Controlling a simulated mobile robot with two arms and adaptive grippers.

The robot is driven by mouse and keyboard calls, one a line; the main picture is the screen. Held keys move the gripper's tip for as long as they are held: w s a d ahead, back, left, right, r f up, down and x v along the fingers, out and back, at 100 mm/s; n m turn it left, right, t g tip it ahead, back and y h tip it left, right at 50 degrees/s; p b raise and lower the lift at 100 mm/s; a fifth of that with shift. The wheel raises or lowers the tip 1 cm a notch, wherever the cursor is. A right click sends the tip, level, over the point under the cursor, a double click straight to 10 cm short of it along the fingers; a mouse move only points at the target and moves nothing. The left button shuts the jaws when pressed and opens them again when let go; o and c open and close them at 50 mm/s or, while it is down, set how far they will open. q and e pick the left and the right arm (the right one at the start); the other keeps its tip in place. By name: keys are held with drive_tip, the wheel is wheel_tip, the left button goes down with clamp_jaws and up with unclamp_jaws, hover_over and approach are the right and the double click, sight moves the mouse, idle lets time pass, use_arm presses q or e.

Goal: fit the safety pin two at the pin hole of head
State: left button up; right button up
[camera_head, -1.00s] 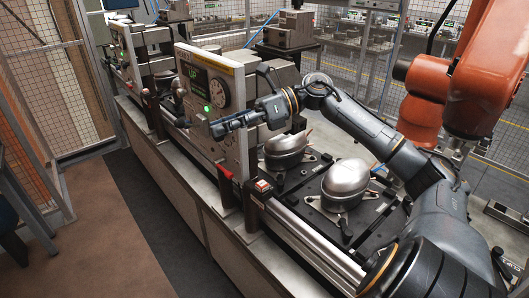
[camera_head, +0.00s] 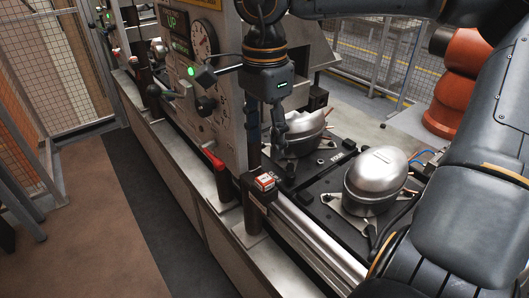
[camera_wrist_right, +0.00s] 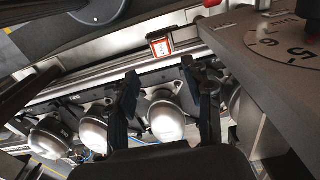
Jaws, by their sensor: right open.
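The head (camera_head: 228,95) is a grey upright panel with a green-lit display and a round dial. A red-handled piece (camera_head: 213,160) sticks out at its lower edge; I cannot tell whether it is safety pin two. The pin hole cannot be made out. My right gripper (camera_head: 267,148) points down beside the panel's right edge, in front of a compressor. Its two fingers are apart, with nothing held between them. The right wrist view also shows the open fingers (camera_wrist_right: 163,85), with a compressor behind the gap. My left gripper is not in view.
Shiny domed compressors (camera_head: 375,178) stand on a black pallet (camera_head: 318,212). A red-and-white block (camera_head: 265,181) sits on a black post near the rail (camera_head: 315,240); it also shows in the right wrist view (camera_wrist_right: 161,47). The floor at left is clear.

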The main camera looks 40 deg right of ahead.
sight(265, 178)
drive_tip(key=shift+f, duration=0.15)
drive_tip(key=shift+w+d+f+b, duration=0.1)
drive_tip(key=shift+w+f+b, duration=0.05)
drive_tip(key=shift+f+b, duration=0.4)
wheel_tip(265, 178, down, 8)
drive_tip(key=b, duration=0.6)
drive_tip(key=shift+r, duration=0.1)
idle(0.5)
clamp_jaws()
drive_tip(key=shift+r, duration=0.2)
drive_tip(key=shift+r+p, duration=2.2)
drive_tip(key=shift+r, duration=0.7)
